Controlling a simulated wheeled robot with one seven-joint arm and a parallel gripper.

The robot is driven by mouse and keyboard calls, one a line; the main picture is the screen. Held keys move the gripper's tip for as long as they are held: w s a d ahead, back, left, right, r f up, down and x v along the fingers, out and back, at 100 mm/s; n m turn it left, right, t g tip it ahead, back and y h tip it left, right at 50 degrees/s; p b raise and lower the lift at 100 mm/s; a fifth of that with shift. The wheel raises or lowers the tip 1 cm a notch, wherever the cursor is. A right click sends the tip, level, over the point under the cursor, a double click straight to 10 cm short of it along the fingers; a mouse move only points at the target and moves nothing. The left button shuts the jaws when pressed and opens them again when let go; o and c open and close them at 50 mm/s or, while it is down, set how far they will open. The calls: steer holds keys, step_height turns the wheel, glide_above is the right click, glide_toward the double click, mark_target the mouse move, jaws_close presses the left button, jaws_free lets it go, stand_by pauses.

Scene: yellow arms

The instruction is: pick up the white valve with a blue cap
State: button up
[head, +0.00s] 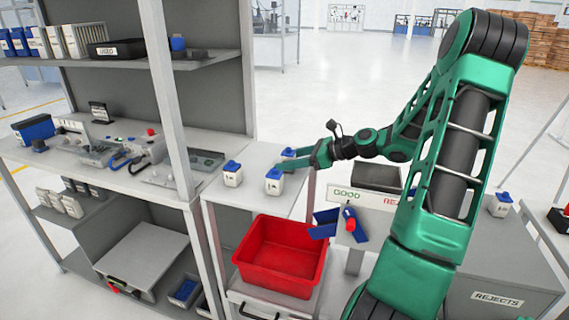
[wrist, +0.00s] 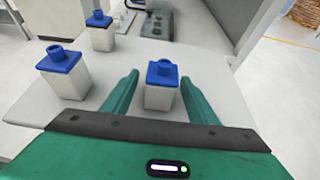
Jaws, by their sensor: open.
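Three white valves with blue caps stand upright on the grey worktable. One valve (head: 288,154) is partly hidden by my gripper (head: 298,158) in the head view. In the wrist view this valve (wrist: 161,95) stands between the two green fingers of my gripper (wrist: 160,78), which are open with a gap on each side. A second valve (head: 274,183) stands nearer the head camera, and it shows left of the fingers in the wrist view (wrist: 66,77). A third valve (head: 232,175) stands farther left, and is at the top in the wrist view (wrist: 100,34).
A red bin (head: 280,262) sits below the table's front edge. A sorting stand marked GOOD (head: 350,194) is to the right of the table. A shelf post (head: 172,100) rises at left.

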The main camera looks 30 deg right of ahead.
steer(key=c, duration=1.2)
steer(key=shift+r, duration=0.1)
